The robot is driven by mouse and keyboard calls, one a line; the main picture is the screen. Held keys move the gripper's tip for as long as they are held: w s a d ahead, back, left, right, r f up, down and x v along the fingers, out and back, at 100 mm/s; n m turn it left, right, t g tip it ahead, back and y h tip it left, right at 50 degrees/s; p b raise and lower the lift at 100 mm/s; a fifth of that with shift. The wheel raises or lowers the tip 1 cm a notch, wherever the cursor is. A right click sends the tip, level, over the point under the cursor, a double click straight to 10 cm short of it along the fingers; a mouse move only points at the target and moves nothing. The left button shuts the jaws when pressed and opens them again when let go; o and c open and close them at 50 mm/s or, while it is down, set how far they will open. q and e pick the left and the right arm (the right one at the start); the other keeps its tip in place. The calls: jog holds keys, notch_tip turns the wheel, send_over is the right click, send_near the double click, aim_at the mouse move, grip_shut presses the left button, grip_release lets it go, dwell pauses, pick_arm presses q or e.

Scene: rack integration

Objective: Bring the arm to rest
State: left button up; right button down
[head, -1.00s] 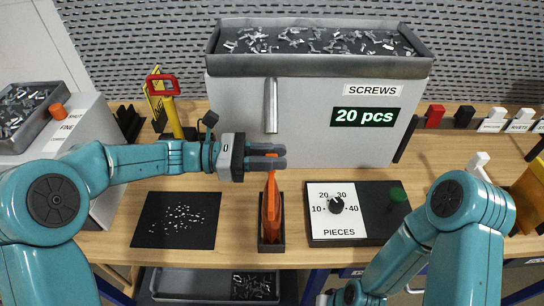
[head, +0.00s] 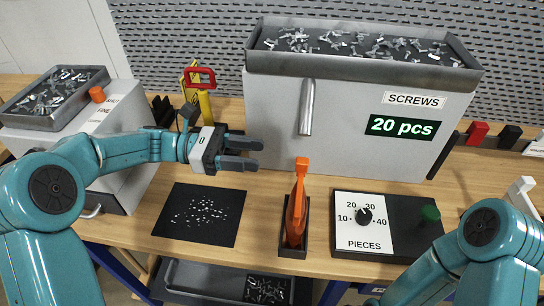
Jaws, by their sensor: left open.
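My left gripper (head: 241,152) is open and empty. It hangs above the bench between the black mat (head: 198,216) and the screw dispenser (head: 350,110), its fingers pointing right. An orange tool (head: 297,208) stands upright in a narrow black holder (head: 294,240), to the right of and below the gripper, apart from it. My right arm (head: 488,238) shows at the lower right. Its gripper is out of view.
Small screws lie scattered on the black mat. A control panel with a PIECES dial (head: 364,216) and green button (head: 430,214) sits right of the holder. A yellow tool with a red handle (head: 201,78) stands behind my left gripper. A second feeder (head: 52,97) is at left.

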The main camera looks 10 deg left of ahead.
pick_arm(q)
jog(key=shift+a, duration=0.5)
